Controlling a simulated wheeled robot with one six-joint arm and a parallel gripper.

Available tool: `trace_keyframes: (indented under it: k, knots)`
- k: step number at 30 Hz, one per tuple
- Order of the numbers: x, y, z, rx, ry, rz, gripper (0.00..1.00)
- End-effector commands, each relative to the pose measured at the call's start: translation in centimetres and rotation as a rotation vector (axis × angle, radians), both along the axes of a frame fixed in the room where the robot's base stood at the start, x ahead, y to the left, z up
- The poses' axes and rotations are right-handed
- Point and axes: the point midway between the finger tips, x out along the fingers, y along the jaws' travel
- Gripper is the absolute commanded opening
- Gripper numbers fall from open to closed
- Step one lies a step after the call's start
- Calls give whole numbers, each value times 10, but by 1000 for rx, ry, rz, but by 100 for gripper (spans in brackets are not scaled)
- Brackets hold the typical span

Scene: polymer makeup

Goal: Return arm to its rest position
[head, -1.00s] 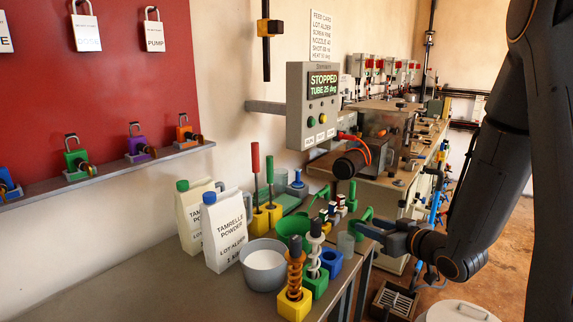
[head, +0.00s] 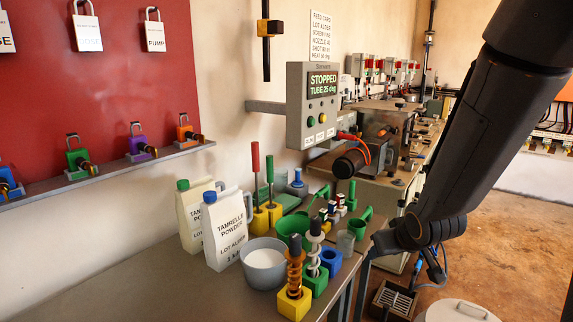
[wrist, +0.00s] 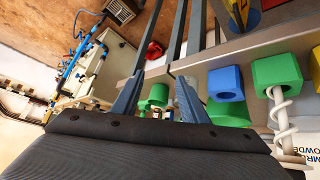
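My arm comes down from the upper right in the head view. My gripper (head: 384,240) is beside the right end of the bench, near a clear cup (head: 345,243) and green scoops (head: 363,222). In the wrist view my gripper (wrist: 158,102) has its two grey fingers spread apart. A green part (wrist: 158,94) shows between them, and I see nothing gripped. In the head view the fingertips are small and partly hidden by the wrist.
The bench (head: 150,285) holds a grey bowl (head: 264,262) of white powder, powder cartons (head: 226,232), and screws in coloured blocks (head: 294,300). A machine (head: 375,140) stands behind. A round lid (head: 460,311) and a grate (head: 393,300) are low at right. Open floor (head: 515,250) lies to the right.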

Motion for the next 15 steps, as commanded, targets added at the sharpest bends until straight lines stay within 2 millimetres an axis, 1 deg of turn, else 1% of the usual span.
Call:
trace_keyframes:
  k: [1, 3, 5, 6, 9, 13, 15]
  knots:
    - [-17, 7, 3, -2, 59, -25, 40]
    - [-45, 15, 2, 4, 154, -61, 40]
    - [-67, 22, 2, 14, 226, -86, 40]
    - [-81, 28, 2, 23, 271, -99, 40]
    - [-112, 42, 4, 47, 368, -120, 40]
    - [-146, 58, 7, 77, 469, -135, 40]
    - [-161, 56, -2, 69, 538, -138, 40]
